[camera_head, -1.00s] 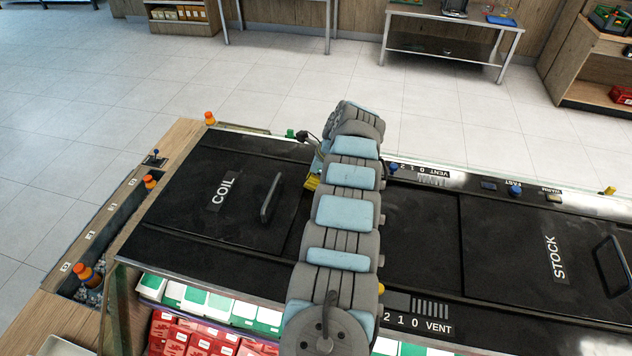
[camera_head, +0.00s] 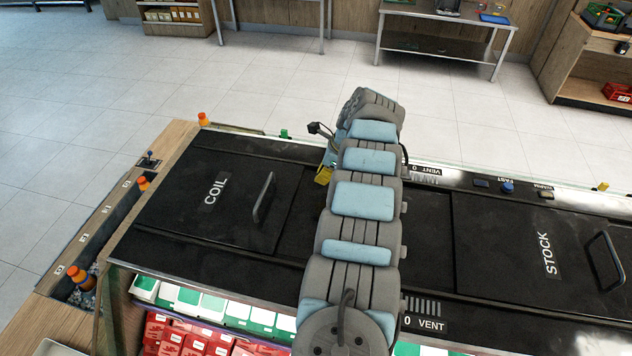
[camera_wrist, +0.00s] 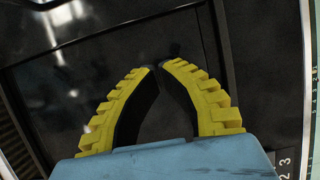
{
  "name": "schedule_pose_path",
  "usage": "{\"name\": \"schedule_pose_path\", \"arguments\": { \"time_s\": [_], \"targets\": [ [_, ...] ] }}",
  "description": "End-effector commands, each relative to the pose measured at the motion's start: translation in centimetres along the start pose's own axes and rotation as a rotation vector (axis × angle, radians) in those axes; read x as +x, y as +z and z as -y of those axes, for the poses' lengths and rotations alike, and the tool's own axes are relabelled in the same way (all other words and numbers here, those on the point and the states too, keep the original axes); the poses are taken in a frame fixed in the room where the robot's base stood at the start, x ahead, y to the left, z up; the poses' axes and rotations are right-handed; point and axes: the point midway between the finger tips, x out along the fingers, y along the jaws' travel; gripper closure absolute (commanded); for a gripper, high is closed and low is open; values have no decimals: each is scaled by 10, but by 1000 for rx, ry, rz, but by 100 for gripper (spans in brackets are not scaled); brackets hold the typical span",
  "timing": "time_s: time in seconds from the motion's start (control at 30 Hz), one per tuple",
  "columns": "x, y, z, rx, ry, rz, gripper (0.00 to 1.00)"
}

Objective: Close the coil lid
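The coil lid (camera_head: 180,205) is a flat black panel at the left of the counter in the head view, with a white COIL label (camera_head: 215,191) and a raised black bar handle (camera_head: 263,198) near its right side. A dark surface lies right of the lid, partly hidden by my arm. My gripper shows as a small yellow patch (camera_head: 323,175) right of the handle, apart from it. In the wrist view its yellow ribbed fingers (camera_wrist: 157,66) meet almost tip to tip, with nothing seen between them, above a dark framed surface.
The stock lid (camera_head: 530,220) with its own handle (camera_head: 604,262) lies at the right. Orange-capped bottles (camera_head: 80,278) stand along the left edge. Red and green boxes (camera_head: 190,335) sit below the counter's front. Vent controls (camera_head: 425,308) line the edge.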

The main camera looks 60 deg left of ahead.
Motion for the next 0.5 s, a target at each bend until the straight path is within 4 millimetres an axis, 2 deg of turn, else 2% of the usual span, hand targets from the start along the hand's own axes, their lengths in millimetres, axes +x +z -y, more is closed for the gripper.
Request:
{"name": "schedule_pose_path", "arguments": {
  "time_s": [0.5],
  "targets": [
    [-56, 0, 0, 0, -1, -1, 100]
  ]
}}
